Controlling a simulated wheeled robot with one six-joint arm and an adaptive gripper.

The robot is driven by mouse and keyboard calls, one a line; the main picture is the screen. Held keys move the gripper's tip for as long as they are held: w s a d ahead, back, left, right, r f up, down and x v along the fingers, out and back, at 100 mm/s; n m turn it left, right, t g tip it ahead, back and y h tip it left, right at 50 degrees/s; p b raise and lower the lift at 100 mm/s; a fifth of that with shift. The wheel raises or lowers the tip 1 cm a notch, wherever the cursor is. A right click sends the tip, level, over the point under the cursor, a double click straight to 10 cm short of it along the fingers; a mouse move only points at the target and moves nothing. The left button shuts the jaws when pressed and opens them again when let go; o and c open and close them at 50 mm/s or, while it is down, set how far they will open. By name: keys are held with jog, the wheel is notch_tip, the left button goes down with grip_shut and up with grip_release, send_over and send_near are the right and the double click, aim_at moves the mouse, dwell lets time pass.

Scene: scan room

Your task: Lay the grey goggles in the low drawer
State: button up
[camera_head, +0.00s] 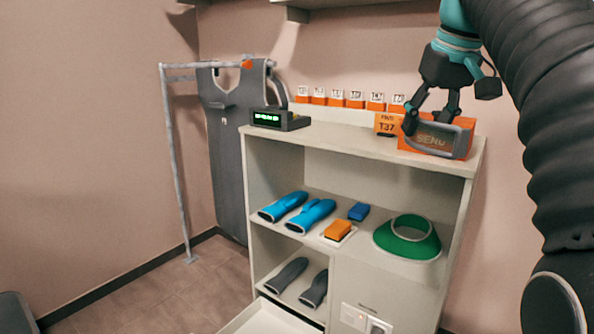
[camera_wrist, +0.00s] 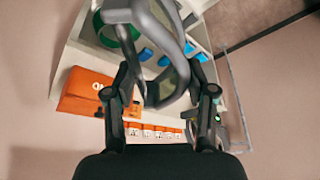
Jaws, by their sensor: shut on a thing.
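The grey goggles (camera_head: 430,151) are in my gripper (camera_head: 428,117) above the right end of the shelf unit's top, in front of the orange SEND box. In the wrist view the goggles (camera_wrist: 182,62) show close up, with their grey frame between the two fingers of my gripper (camera_wrist: 160,92). The head view cannot tell whether they touch the box or the top. The low drawer (camera_head: 262,319) shows at the bottom left of the shelf unit, pulled out, its white inside partly visible and cut off by the picture's lower edge.
The orange SEND box (camera_head: 465,132) and a dark label reader (camera_head: 281,120) stand on the shelf unit top (camera_head: 345,138). Blue gloves (camera_head: 311,216), an orange block (camera_head: 338,229) and a green collar (camera_head: 407,238) lie on the middle shelf. Dark gloves (camera_head: 287,275) lie below. A grey apron (camera_head: 228,150) hangs left.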

jog(key=w+a+f+m, duration=0.1)
jog(key=w+a+f, duration=0.15)
jog(key=f, duration=1.65)
jog(key=w+a+f, duration=0.1)
jog(key=w+f, duration=0.2)
jog(key=f, duration=1.7)
jog(key=w+a+f+m, duration=0.1)
jog(key=w+a+f, duration=0.1)
jog(key=f, duration=1.7)
jog(key=s+f, duration=0.4)
jog(key=f, duration=0.3)
jog(key=shift+s+a+h, duration=0.25)
jog(key=shift+h, duration=0.05)
